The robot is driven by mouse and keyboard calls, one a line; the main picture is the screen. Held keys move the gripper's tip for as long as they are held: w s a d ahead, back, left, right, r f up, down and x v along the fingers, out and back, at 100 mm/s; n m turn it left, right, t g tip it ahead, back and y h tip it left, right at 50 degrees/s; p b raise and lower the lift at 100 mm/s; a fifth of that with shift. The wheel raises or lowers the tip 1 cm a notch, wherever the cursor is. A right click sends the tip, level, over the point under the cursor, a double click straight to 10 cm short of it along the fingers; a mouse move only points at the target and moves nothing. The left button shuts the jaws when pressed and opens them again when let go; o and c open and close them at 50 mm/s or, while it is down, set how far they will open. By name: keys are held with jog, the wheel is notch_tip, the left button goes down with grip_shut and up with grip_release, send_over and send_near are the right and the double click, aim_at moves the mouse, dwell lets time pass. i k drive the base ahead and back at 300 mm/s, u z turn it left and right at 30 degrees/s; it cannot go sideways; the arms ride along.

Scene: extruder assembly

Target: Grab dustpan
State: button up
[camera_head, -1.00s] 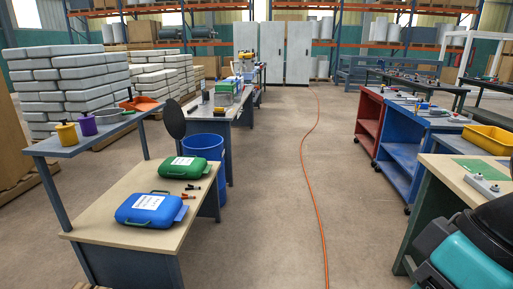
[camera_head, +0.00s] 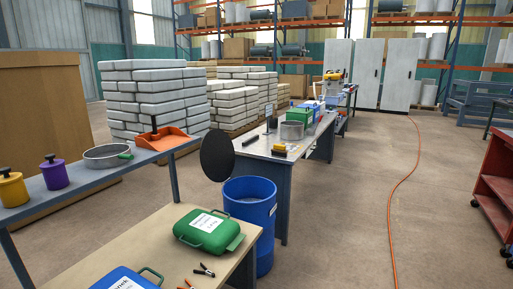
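An orange dustpan (camera_head: 166,138) with a dark upright handle lies at the right end of a raised grey-blue shelf (camera_head: 88,178) on the left. It stands to the right of a round metal sieve with a green handle. My gripper does not show in the current view, so whether it is open or shut is hidden.
The shelf also holds a sieve (camera_head: 107,156), a purple pot (camera_head: 54,174) and a yellow pot (camera_head: 11,188). Below is a wooden-topped table with a green case (camera_head: 209,231) and a blue case (camera_head: 124,279). A blue bin (camera_head: 250,212) stands beside it. The floor at right is clear around an orange cable (camera_head: 391,215).

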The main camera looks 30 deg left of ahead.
aim_at(161, 139)
jog(key=u, duration=0.15)
jog(key=i, duration=1.7)
jog(key=u, duration=0.7)
jog(key=i, duration=0.85)
jog(key=u, duration=2.05)
jog(key=i, duration=1.1)
jog(key=u, duration=0.7)
